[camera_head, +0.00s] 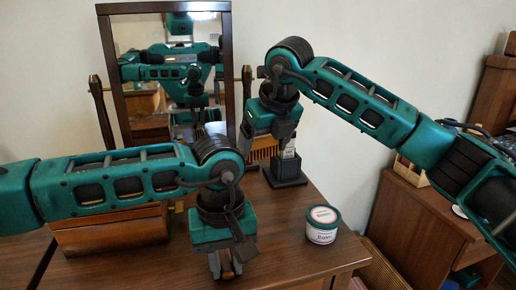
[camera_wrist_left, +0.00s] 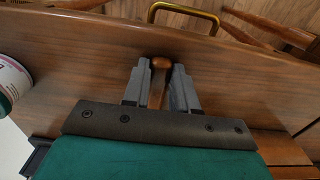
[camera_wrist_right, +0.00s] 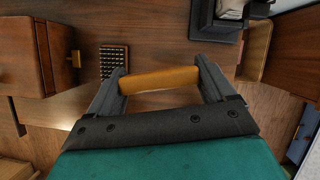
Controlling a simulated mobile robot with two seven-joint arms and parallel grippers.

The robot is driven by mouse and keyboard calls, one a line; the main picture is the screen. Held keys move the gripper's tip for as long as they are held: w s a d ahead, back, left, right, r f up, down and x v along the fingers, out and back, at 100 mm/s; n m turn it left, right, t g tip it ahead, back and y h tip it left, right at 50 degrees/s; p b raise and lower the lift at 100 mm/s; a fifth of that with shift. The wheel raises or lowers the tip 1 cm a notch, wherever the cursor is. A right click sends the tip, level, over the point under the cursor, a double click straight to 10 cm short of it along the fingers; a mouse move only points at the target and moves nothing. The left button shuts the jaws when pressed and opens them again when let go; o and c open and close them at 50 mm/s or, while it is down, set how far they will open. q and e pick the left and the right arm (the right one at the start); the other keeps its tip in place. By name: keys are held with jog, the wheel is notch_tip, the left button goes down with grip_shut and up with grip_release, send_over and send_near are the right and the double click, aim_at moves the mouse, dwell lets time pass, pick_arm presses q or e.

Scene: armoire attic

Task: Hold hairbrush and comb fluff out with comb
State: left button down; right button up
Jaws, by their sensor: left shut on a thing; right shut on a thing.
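My left gripper (camera_head: 226,264) is low at the front of the dressing table and shut on a brown wooden handle, which I take for the hairbrush (camera_wrist_left: 159,68). The handle's rounded end shows between the fingers in the left wrist view; the brush head is hidden. My right gripper (camera_head: 268,136) is shut on an orange-brown comb (camera_head: 263,152) near the mirror, its teeth pointing down. The comb's spine spans the fingers in the right wrist view (camera_wrist_right: 158,80). The comb and hairbrush are well apart. I cannot make out any fluff.
A green-lidded jar (camera_head: 322,226) stands on the table (camera_head: 290,255) to the right of my left gripper. A dark stand (camera_head: 285,176) is beside the comb. A framed mirror (camera_head: 165,85) is behind. A small dark gridded object (camera_wrist_right: 113,61) shows in the right wrist view.

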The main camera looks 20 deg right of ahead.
pick_arm(q)
jog(key=c, duration=0.8)
grip_release()
